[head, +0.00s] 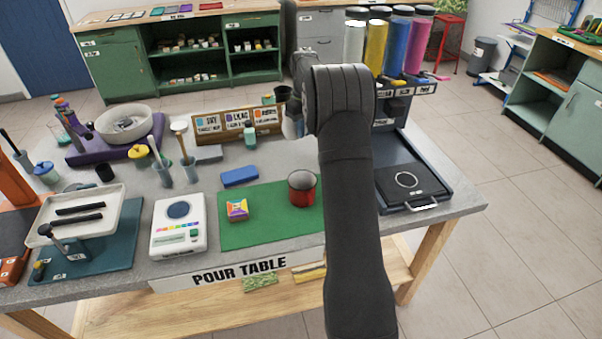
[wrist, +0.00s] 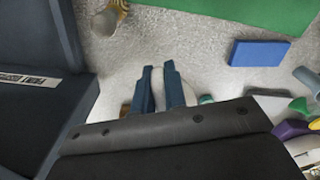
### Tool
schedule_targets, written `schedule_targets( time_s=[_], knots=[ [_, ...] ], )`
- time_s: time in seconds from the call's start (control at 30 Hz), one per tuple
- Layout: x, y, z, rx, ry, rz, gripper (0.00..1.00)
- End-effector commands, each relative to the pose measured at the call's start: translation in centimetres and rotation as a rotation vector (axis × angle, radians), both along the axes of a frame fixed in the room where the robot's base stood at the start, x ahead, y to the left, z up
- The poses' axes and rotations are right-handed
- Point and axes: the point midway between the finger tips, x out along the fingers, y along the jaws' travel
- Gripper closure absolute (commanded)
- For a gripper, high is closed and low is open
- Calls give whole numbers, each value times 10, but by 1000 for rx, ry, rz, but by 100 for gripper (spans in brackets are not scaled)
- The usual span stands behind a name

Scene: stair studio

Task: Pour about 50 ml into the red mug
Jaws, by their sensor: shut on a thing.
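The red mug (head: 302,187) stands upright on the green mat (head: 262,222), just left of my forearm in the head view. I cannot see what is inside it. My gripper (wrist: 158,68) is shut on a pale, rounded thing (wrist: 162,98), of which only a small part shows between the blue fingers. In the head view my arm hides the fingers. A pale thing (head: 291,126) shows beside my arm there, behind the mug; whether it is the held one is unclear. The mug is not seen in the wrist view.
A blue block (head: 240,176) and a small colourful box (head: 237,210) lie left of the mug. A white scale (head: 181,222) stands further left. A labelled wooden rack (head: 219,127) stands behind. A dark tray (head: 449,183) lies right of my arm.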

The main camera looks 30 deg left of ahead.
Motion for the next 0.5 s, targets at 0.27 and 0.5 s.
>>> schedule_targets(
  time_s=[0.27, 0.5],
  knots=[
    [4, -52, 0, 0, -1, 273, 100],
    [2, -92, -2, 2, -3, 500, 100]
  ],
)
